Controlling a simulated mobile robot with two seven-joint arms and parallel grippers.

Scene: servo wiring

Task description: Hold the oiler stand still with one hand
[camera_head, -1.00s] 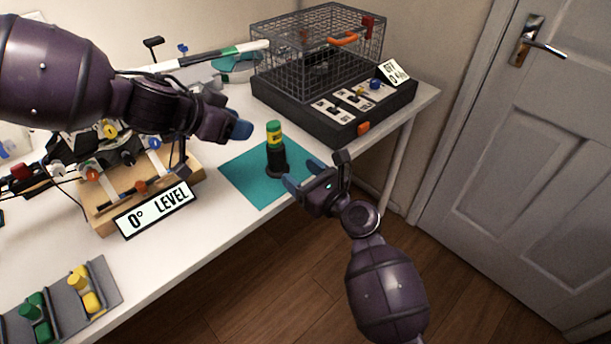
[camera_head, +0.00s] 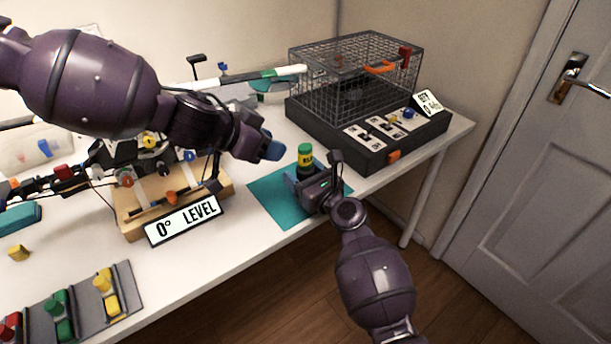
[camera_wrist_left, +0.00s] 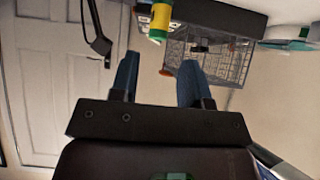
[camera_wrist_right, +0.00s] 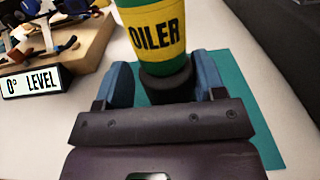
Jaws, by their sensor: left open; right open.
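The oiler (camera_head: 305,158), a green bottle with a yellow label, stands upright in its dark stand (camera_wrist_right: 168,88) on a teal mat (camera_head: 270,200). My right gripper (camera_head: 312,181) is low at the stand. In the right wrist view its blue fingers are on either side of the stand, open, with contact unclear. In the head view this gripper mostly hides the stand. My left gripper (camera_head: 268,148) is open and empty, up and to the left of the oiler. In the left wrist view the oiler (camera_wrist_left: 160,20) shows beyond its fingertips.
A wire cage on a black box (camera_head: 365,150) stands behind the mat. A wooden board (camera_head: 140,222) with a "0° LEVEL" sign (camera_head: 185,221) lies to the left. A grey rack (camera_head: 80,305) with coloured parts is at the front left. The table's front edge is close to the mat.

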